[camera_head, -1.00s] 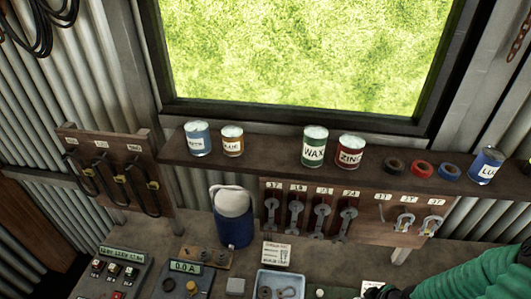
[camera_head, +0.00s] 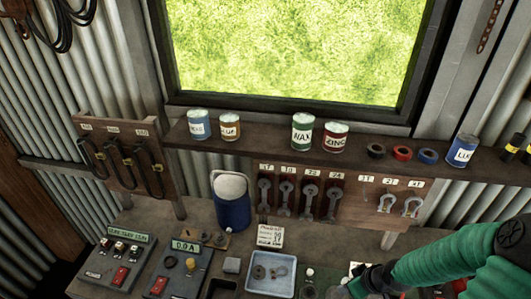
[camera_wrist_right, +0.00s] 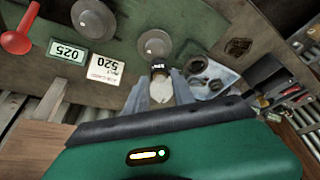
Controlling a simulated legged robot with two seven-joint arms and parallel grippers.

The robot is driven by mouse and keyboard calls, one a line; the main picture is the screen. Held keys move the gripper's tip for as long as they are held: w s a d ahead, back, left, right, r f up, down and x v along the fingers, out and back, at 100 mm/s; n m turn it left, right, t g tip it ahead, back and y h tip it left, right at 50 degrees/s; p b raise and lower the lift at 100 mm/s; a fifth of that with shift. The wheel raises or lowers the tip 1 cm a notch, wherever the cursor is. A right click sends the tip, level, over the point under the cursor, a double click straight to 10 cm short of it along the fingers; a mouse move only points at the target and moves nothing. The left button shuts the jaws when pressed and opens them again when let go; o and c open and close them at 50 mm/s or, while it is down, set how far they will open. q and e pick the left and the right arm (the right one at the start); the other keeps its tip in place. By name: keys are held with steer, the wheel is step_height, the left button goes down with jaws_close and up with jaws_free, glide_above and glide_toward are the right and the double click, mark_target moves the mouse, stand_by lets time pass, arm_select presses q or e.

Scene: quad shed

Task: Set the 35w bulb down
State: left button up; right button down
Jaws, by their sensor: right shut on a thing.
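The 35w bulb (camera_wrist_right: 160,89) has a pale glass body and a dark labelled base. It sits between the fingers of my right gripper (camera_wrist_right: 164,84) in the right wrist view, and the gripper is shut on it. Its base points away from me, toward a green panel and close to a grey metal disc (camera_wrist_right: 155,45). I cannot tell whether the base touches anything. In the head view my right gripper (camera_head: 353,286) is low over the bench (camera_head: 120,223), near the bottom edge. The bulb cannot be made out there. My left gripper is not in view.
A pale tray (camera_head: 271,293) with rings lies left of my right gripper. Meter boxes (camera_head: 118,260) stand at the left, near a blue canister (camera_head: 231,205). A shelf of tins (camera_head: 302,132) runs behind, above hanging wrenches (camera_head: 309,197).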

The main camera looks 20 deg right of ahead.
steer(key=w+a+r+m+h, duration=0.1)
steer(key=w+a+r, duration=0.5)
steer(key=a, duration=0.3)
steer(key=w+a+r+m, duration=0.1)
steer(key=w+a+r, duration=0.5)
steer(key=a, duration=0.3)
arm_select(q)
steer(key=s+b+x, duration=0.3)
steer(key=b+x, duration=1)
steer(key=b, duration=0.1)
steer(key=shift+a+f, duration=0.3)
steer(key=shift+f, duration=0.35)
arm_select(e)
steer(key=s+f, duration=0.2)
steer(key=f, duration=0.7)
steer(key=s+f, duration=0.2)
steer(key=f, duration=0.7)
